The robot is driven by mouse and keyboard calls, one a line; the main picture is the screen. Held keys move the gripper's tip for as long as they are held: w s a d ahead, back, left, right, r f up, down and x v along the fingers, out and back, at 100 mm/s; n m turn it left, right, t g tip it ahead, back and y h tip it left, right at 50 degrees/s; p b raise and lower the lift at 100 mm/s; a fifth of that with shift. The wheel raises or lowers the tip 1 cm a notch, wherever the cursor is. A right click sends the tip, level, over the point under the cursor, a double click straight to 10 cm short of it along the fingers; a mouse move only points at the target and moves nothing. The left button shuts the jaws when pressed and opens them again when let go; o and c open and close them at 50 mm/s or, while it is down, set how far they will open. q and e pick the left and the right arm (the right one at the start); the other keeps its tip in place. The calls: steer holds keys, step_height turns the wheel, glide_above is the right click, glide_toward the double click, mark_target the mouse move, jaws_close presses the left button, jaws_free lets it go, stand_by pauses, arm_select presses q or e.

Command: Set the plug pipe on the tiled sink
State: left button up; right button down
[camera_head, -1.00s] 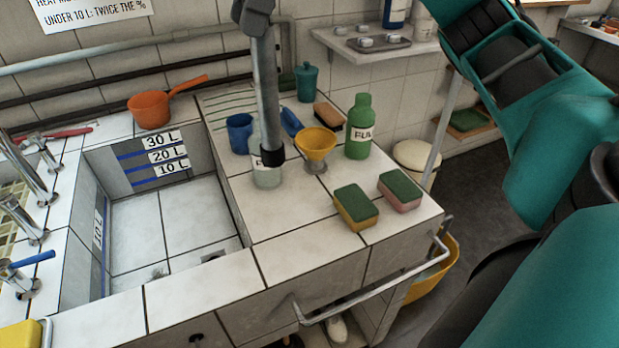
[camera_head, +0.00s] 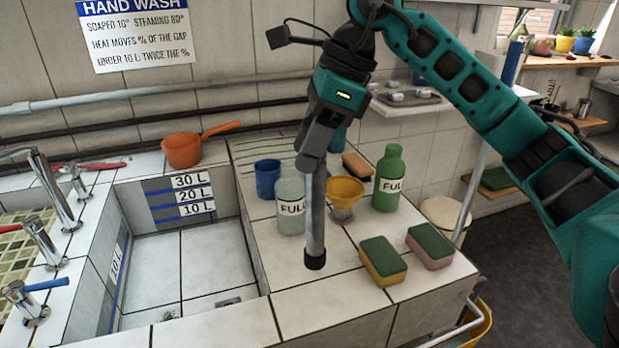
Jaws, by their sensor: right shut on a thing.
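The plug pipe (camera_head: 316,220) is a grey upright tube with a black lower end. My right gripper (camera_head: 315,150) is shut on its upper part and holds it about vertical. Its black end shows against the white tiles of the counter, right of the basin; I cannot tell whether it touches them. The tiled sink (camera_head: 190,262) has a deep square basin with 10 L, 20 L and 30 L marks on its back wall. The pipe partly hides a clear bottle labelled FULL (camera_head: 289,206). My left gripper is not in view.
A yellow funnel (camera_head: 345,193), green bottle (camera_head: 387,178), blue cup (camera_head: 267,179) and brush (camera_head: 357,165) stand behind the pipe. Two sponges (camera_head: 383,261) (camera_head: 430,246) lie to its right. An orange pan (camera_head: 182,150) sits on the back ledge. Taps (camera_head: 45,245) line the left. The front ledge is bare.

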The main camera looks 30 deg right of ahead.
mark_target(315, 203)
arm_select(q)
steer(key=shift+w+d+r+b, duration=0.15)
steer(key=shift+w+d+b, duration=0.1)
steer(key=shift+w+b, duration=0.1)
arm_select(e)
step_height(315, 203, down, 5)
steer(key=shift+r, duration=0.2)
steer(key=shift+f, duration=0.2)
steer(key=c, duration=0.6)
jaws_free()
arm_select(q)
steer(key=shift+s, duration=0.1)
arm_select(e)
steer(key=shift+o, duration=0.2)
steer(key=shift+r, duration=0.1)
